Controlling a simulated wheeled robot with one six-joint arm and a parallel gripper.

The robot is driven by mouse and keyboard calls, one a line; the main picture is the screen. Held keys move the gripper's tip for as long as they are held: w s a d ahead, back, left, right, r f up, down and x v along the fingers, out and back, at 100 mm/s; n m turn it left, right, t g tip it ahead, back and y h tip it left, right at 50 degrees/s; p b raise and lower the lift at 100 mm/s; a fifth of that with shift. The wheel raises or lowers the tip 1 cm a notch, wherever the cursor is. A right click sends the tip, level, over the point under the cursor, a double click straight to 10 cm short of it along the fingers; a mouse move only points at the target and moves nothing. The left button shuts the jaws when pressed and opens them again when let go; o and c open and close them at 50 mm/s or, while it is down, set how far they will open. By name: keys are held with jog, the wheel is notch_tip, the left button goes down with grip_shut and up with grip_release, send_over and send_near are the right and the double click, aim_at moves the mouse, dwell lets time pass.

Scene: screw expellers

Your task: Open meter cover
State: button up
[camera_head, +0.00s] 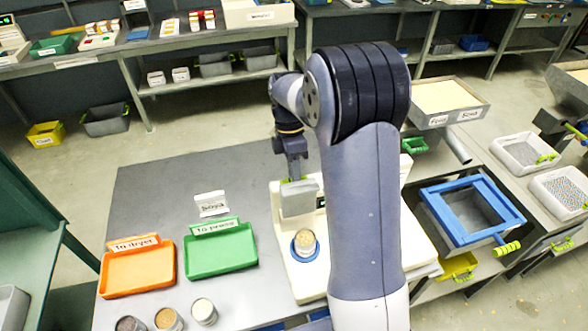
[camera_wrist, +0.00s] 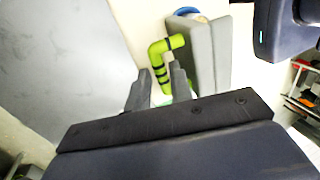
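The meter (camera_head: 292,276) is a cream body on the grey table in the head view. Its grey cover (camera_head: 298,200) stands upright behind a blue-ringed well (camera_head: 304,252), which is uncovered and holds a filled cup (camera_head: 304,240). The cover also shows in the wrist view (camera_wrist: 206,52), with a bent green handle (camera_wrist: 160,60) with black bands. My gripper (camera_head: 292,172) is right above and behind the cover. In the wrist view its two grey fingers (camera_wrist: 161,74) are apart, with the handle's lower end between or just beyond their tips. Whether they touch it is unclear.
Several sample cups (camera_head: 204,311) stand at the front edge. A blue-framed box (camera_head: 471,209) is to the right.

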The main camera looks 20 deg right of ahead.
grip_shut()
jog(key=shift+s, duration=0.1)
